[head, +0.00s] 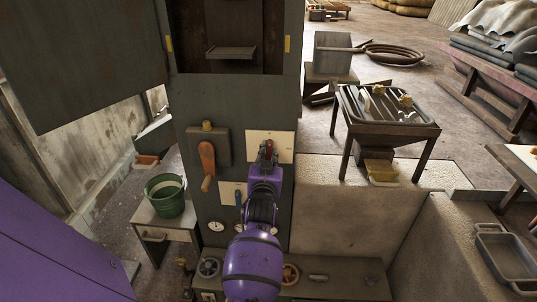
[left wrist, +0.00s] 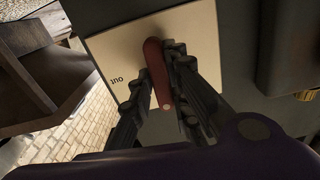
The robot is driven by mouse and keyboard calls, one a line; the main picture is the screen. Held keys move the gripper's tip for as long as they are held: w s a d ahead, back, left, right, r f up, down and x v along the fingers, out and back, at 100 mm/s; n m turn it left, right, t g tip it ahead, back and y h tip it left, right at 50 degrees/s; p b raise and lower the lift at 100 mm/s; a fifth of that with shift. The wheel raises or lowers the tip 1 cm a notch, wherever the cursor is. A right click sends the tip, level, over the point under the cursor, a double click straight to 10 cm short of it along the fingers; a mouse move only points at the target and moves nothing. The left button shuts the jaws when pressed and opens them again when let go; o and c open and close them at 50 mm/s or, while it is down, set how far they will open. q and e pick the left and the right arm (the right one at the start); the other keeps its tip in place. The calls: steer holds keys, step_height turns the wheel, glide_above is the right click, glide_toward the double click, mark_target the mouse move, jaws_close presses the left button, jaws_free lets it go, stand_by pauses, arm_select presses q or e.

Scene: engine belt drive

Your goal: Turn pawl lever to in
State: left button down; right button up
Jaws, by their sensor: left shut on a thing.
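The pawl lever is a dark red handle (head: 269,147) on a cream plate (head: 284,142) on the grey cabinet front. In the left wrist view the red lever (left wrist: 154,66) stands out from the plate (left wrist: 111,62), where the word OUT shows upside down. My left gripper (head: 264,163) is at the lever. In the left wrist view its fingers (left wrist: 155,82) lie on both sides of the lever, shut on it. The gripper hides part of the plate, and any IN mark cannot be seen. My right gripper is not in view.
Gauges and handwheels sit lower down. A green bucket (head: 165,194) stands on a small table at left. A tray table (head: 388,124) stands at right.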

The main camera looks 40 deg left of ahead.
arm_select(q)
steer(key=shift+n, duration=0.6)
steer(key=c, duration=1.7)
jaws_free()
steer(key=v, duration=1.2)
